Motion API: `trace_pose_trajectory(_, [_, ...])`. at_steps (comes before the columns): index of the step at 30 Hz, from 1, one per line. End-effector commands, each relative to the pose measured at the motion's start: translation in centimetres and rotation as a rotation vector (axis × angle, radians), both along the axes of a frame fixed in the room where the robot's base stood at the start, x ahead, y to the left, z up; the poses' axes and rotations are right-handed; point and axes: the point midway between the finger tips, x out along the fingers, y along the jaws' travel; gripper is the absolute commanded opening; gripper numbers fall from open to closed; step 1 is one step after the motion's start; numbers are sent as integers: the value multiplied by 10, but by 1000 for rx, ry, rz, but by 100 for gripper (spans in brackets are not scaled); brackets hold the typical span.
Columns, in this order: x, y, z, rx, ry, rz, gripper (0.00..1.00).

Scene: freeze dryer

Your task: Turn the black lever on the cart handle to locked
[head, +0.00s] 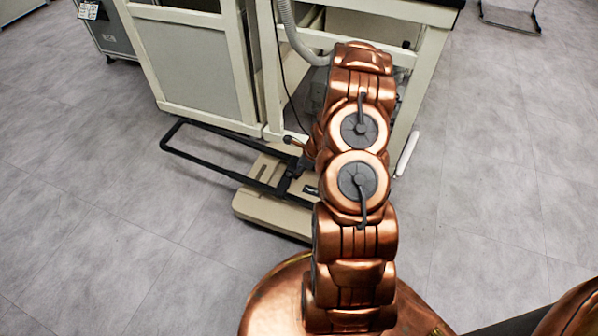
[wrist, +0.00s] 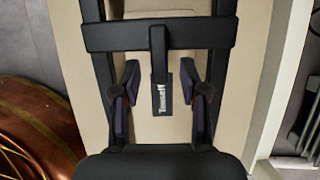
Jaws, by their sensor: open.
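My gripper (wrist: 160,84) is open, with one dark-padded finger on each side of the lever and a visible gap to each. Contact with the lever is not seen. In the head view, the black cart handle (head: 205,169) is a loop reaching left from the beige cart base (head: 265,212).
The beige-framed freeze dryer (head: 192,65) stands behind the cart, with a grey hose (head: 293,38) hanging at its front. A dark cabinet (head: 112,38) stands at the back left.

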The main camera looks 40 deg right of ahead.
Motion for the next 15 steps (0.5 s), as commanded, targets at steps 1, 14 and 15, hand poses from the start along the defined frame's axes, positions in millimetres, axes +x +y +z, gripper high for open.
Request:
trace_pose_trajectory(1, [1,0,-2,0,0,0,44])
trace_pose_trajectory(14, [1,1,-3,0,1,0,28])
trace_pose_trajectory(15, [1,1,-3,0,1,0,24])
